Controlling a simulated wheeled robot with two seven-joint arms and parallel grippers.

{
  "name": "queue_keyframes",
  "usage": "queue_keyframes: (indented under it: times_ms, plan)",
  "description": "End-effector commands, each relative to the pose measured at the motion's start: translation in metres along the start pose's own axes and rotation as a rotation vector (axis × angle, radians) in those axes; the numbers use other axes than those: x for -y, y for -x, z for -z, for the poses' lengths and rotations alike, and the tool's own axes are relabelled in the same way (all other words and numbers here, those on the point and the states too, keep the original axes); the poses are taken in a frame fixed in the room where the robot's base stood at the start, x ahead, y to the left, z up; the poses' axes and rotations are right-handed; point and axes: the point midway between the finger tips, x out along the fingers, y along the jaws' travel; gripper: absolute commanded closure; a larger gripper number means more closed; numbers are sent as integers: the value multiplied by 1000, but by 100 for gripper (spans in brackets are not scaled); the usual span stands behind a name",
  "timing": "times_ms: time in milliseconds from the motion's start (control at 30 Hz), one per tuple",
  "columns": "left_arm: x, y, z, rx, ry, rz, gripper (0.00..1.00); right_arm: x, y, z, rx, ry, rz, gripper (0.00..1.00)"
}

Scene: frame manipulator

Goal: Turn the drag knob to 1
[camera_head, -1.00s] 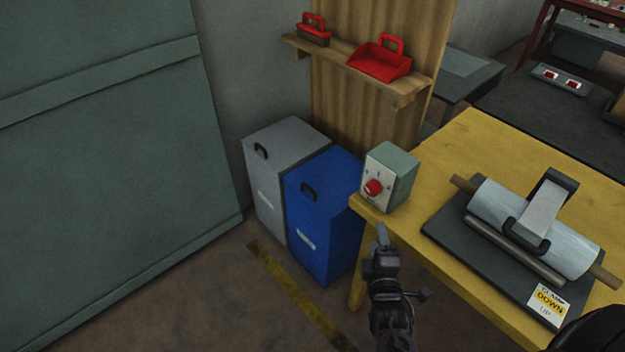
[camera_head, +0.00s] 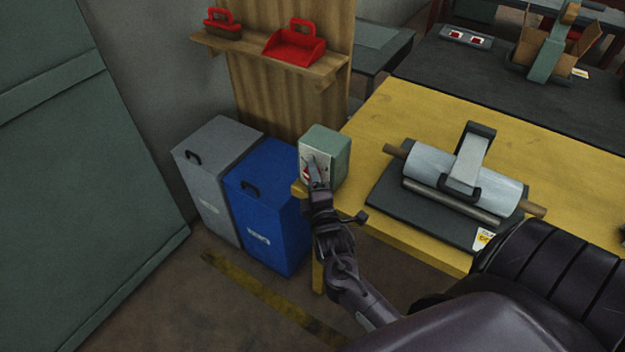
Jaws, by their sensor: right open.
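A green-grey box with a pale front plate (camera_head: 326,153) stands at the near left corner of the yellow table (camera_head: 400,108). Its red knob (camera_head: 306,174) sits on the front plate and is partly hidden behind my right gripper. My right gripper (camera_head: 318,174) is open, with its fingers up at the front plate, right at the knob. I cannot tell whether the fingers touch the knob, and the knob's setting is not readable. My left gripper is not in view.
A roller device on a dark base (camera_head: 380,200) lies on the table to the right. A blue bin (camera_head: 268,210) and a grey bin (camera_head: 215,165) stand on the floor left of the table. A wooden shelf (camera_head: 270,65) holds a red dustpan and a brush.

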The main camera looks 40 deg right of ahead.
Motion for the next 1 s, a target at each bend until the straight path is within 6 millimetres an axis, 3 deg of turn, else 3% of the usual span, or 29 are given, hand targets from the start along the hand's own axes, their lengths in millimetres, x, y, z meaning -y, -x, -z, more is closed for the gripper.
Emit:
queue_keyframes:
  times_ms: [100, 433, 767, 1000]
  plan:
    - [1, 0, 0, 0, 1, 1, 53, 0, 0, 0, 0, 0, 0, 45]
    - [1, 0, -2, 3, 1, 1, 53, 0, 0, 0, -1, 0, 0, 88]
    - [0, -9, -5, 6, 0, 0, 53, 4, 0, 0, -1, -33, -33, 88]
    - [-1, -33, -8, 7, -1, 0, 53, 10, 0, 1, -1, -137, -137, 88]
